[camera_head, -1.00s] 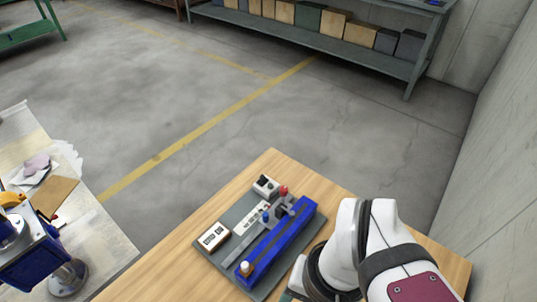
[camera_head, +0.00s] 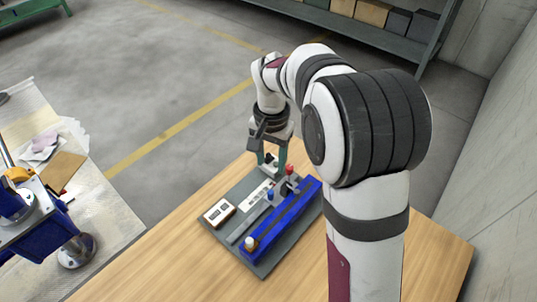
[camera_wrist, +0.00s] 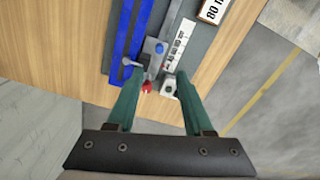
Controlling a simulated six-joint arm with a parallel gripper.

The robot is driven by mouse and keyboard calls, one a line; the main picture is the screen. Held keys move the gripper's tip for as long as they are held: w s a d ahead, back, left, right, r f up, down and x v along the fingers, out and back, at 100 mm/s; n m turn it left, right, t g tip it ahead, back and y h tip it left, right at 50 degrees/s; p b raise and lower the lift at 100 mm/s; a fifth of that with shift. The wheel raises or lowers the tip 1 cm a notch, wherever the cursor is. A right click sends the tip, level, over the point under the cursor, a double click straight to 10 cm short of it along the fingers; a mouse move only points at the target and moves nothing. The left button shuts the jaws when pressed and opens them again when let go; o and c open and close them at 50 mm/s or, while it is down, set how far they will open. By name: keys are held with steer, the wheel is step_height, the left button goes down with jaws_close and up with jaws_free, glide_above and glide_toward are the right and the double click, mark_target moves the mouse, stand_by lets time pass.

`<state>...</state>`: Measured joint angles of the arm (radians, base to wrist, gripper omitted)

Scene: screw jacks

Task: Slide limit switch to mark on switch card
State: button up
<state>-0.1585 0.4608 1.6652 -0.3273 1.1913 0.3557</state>
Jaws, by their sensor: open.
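My gripper (camera_head: 271,162) is open above the far end of the grey baseplate (camera_head: 262,269). In the wrist view my fingers (camera_wrist: 160,80) stand apart on either side of a red knob (camera_wrist: 146,87) and a small pale box (camera_wrist: 170,90). A blue knob (camera_wrist: 159,47) sits on a grey slide bar (camera_wrist: 147,58), beyond the fingertips; it also shows in the head view (camera_head: 270,195). It may belong to the limit switch; I cannot tell for sure. A white card strip with marks (camera_wrist: 178,46) lies beside the bar. I hold nothing.
A long blue rail (camera_head: 285,222) runs beside the slide bar, with a pale round knob (camera_head: 249,242) at its near end. Bare wooden tabletop (camera_head: 175,250) surrounds the plate. A second bench (camera_head: 110,215) stands left.

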mark_target(271, 191)
step_height(271, 191, down, 13)
steer(key=shift+f, duration=0.15)
jaws_close()
stand_by(1.5)
